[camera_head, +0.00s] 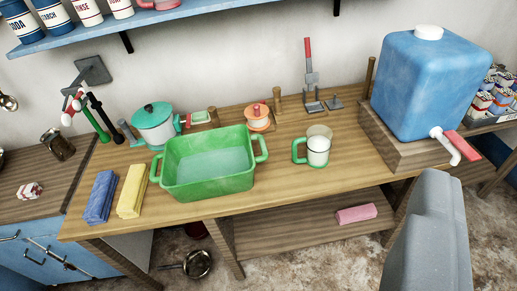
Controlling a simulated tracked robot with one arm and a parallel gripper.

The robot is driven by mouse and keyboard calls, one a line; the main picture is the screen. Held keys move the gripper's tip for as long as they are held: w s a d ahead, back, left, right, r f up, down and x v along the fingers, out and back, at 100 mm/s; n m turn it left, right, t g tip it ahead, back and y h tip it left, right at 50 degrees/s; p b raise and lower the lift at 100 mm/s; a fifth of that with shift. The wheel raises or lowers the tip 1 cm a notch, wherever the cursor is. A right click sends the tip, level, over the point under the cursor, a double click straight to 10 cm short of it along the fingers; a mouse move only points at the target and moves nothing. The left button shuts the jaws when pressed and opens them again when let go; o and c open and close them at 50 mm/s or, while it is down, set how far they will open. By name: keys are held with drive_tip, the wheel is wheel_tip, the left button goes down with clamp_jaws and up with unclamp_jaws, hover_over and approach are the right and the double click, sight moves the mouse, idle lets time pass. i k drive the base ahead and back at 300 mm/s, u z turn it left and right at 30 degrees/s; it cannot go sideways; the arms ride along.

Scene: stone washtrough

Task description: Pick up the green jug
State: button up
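A small jug with a green handle and green base (317,148) stands upright on the wooden table, right of the green tub. Its upper part looks pale and see-through, with something white inside. Its handle points left. A smooth grey part of mine (430,235), seemingly my gripper, rises from the bottom edge at the right. It is in front of the table and well apart from the jug. Its fingertips cannot be made out, and nothing is seen held.
The green tub (208,184) with two handles stands left of the jug. A large blue water container (425,80) with a red-handled tap sits on a wooden block at right. A white pot (155,130) and blue and yellow blocks are at left. Bare tabletop lies around the jug.

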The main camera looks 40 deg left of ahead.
sight(311, 149)
drive_tip(key=u, duration=0.25)
drive_tip(key=i, duration=1)
drive_tip(key=z, duration=0.05)
